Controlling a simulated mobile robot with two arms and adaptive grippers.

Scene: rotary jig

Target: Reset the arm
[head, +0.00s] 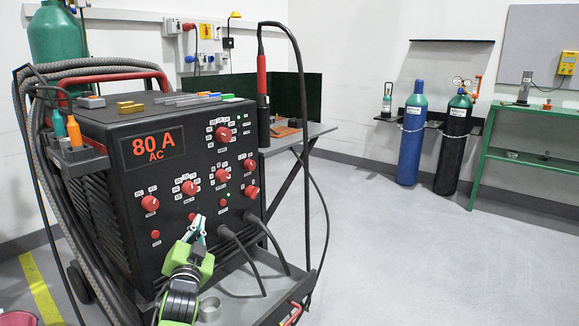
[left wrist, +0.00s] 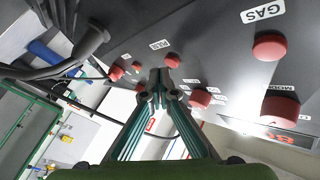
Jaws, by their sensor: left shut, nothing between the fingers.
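My left gripper (head: 199,222) is in front of the lower part of the welding machine's black control panel (head: 165,245). Its fingers are together with nothing between them. In the left wrist view the closed fingertips (left wrist: 160,78) point at the panel near a red button (left wrist: 172,61); I cannot tell whether they touch it. The display (head: 154,146) reads 80 A AC. The panel carries several red knobs, one at left (head: 149,203), and a lit green light (head: 228,195). A red knob (left wrist: 280,108) shows at right in the left wrist view. My right gripper is not in view.
Two dark cables (head: 243,255) plug into the panel's lower right. A torch (head: 262,90) stands at the machine's right side, beside a work table (head: 312,131). Gas cylinders (head: 412,138) and a green bench (head: 520,165) stand farther right. The floor at right is clear.

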